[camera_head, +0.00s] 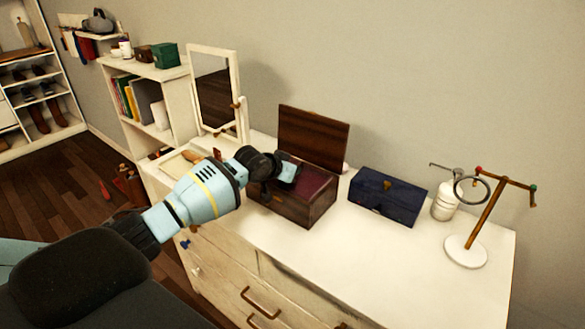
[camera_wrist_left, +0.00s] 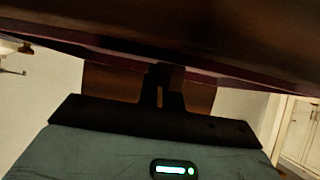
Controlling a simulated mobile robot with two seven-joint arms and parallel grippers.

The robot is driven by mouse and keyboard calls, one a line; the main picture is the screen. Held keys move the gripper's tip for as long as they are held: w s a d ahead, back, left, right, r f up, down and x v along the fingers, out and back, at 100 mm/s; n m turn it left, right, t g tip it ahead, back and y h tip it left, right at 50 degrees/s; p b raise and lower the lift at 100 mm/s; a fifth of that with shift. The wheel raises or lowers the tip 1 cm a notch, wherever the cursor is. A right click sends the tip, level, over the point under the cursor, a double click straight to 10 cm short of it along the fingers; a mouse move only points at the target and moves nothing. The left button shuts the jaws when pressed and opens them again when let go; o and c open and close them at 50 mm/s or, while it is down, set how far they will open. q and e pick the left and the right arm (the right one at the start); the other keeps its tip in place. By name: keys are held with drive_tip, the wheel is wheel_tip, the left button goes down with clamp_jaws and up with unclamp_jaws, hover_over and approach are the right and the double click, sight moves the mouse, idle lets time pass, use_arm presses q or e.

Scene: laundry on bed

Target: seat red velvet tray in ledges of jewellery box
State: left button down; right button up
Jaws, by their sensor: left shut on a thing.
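The jewellery box (camera_head: 300,209) is dark wood and stands on the white dresser with its lid (camera_head: 313,138) raised. The red velvet tray (camera_head: 318,184) shows as a dark red surface in the box opening, right of my left gripper; whether it lies level on the ledges I cannot tell. My left gripper (camera_head: 284,178) is at the left part of the opening, shut on what looks like the tray. Its fingertips are mostly hidden in the head view. In the left wrist view the fingers (camera_wrist_left: 165,85) reach up to a dark wood and maroon edge. My right gripper is not in view.
A navy box (camera_head: 388,197) stands just right of the jewellery box. Beyond it are a white dispenser bottle (camera_head: 444,205) and a wooden stand with a ring (camera_head: 470,240). A mirror (camera_head: 214,92) stands behind left. The dresser's front right top is clear.

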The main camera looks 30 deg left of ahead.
sight(278, 184)
use_arm(q)
drive_tip(key=shift+f, duration=1)
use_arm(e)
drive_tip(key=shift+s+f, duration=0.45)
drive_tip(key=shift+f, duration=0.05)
use_arm(q)
drive_tip(key=c, duration=1.5)
unclamp_jaws()
